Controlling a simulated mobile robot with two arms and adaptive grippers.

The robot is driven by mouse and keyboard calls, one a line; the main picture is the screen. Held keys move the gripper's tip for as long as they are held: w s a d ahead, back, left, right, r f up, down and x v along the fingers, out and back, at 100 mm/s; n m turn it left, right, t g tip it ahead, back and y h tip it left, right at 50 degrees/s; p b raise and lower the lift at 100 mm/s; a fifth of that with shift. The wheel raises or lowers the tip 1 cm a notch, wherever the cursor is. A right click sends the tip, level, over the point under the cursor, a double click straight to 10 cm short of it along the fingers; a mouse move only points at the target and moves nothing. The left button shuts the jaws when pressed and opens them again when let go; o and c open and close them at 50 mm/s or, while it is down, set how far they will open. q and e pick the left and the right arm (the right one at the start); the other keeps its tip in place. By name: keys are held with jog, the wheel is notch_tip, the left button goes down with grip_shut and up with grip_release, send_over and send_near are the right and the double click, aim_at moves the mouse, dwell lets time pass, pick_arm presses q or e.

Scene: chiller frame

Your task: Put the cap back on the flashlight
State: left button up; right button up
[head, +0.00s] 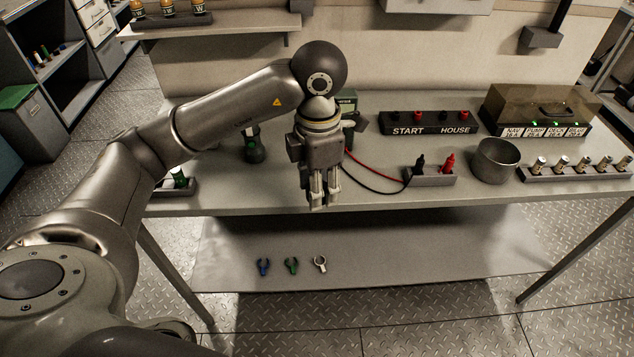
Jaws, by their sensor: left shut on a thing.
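My left gripper (322,200) points down at the bench's front edge, apart from the flashlight. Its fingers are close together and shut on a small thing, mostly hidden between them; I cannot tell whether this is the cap. A small dark and green piece (180,178) sits in a grey tray (178,188) at the bench's left end, partly hidden by my arm. My right gripper is not in view.
Red and black leads run behind my gripper to a clip holder (430,178). A metal pot (495,160) and a rack of cells (575,174) stand at the right. A START/HOUSE panel (428,124) is behind. Three clips, including a blue one (263,267), lie on the lower shelf.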

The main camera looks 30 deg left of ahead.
pick_arm(q)
jog(key=m, duration=0.2)
jog(key=s+m, duration=0.1)
jog(key=m, duration=0.1)
jog(key=f+m, duration=0.1)
jog(key=m, duration=0.1)
jog(key=shift+s+d+m, duration=0.2)
jog(key=shift+d+m, duration=0.1)
jog(key=shift+m, duration=0.1)
jog(key=s+d+f+m, duration=0.1)
jog(key=s+m, duration=0.1)
jog(key=m, duration=0.8)
jog(key=s+f+m, duration=0.2)
jog(key=s+m, duration=0.1)
jog(key=m, duration=0.7)
jog(key=shift+d+f+m, duration=0.15)
jog(key=shift+d+m, duration=0.2)
jog(key=shift+m, duration=0.05)
